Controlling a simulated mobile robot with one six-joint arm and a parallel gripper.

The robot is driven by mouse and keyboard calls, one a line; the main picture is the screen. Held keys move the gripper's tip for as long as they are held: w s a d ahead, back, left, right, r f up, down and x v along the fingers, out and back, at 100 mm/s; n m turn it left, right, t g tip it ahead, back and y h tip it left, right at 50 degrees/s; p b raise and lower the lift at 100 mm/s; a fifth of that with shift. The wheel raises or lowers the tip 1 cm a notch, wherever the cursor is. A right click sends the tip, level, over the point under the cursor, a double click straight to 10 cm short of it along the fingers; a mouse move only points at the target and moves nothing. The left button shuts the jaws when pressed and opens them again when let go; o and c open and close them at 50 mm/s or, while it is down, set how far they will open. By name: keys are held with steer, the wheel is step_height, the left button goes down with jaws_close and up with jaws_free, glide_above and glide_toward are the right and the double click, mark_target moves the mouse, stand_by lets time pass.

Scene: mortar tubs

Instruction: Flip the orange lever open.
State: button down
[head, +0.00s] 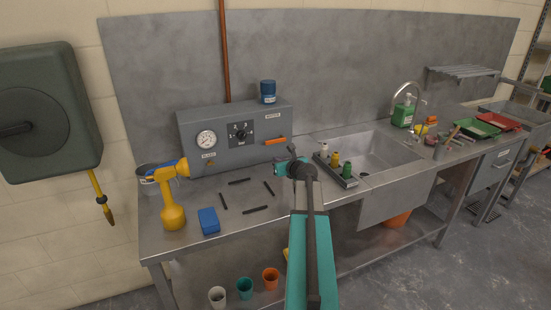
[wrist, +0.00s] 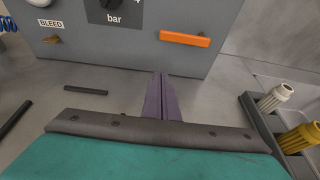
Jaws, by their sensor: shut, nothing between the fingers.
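The orange lever (head: 275,141) is on the front of a grey control box, toward its right end. In the wrist view the orange lever (wrist: 185,39) lies almost level, tilting slightly down to the right. My gripper (head: 291,149) is just in front of the box, close to the lever's right end in the head view. In the wrist view my gripper's purple fingers (wrist: 161,78) are together and empty. Their tips are below and a little left of the lever's middle, apart from it.
The grey box (head: 224,165) also has a pressure gauge (head: 206,139), a black knob (head: 239,132) and a small bleed valve (wrist: 50,40). A yellow drill-like tool (head: 173,213), a blue block (head: 208,220) and several dark bars lie left. A bottle tray (head: 349,183) and sink are right.

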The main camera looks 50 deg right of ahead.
mark_target(274, 140)
steer(key=shift+p+x, duration=0.9)
steer(key=shift+x, duration=3.3)
steer(key=shift+w+d+r+p, duration=0.1)
steer(key=shift+w+r+p, duration=0.1)
steer(key=shift+r+p, duration=0.35)
steer(key=shift+w+r+p, duration=0.15)
steer(key=shift+r+p, duration=0.15)
steer(key=shift+r, duration=1)
steer(key=shift+s+d+r+p, duration=0.1)
steer(key=shift+s+d+p, duration=0.05)
steer(key=shift+p, duration=0.2)
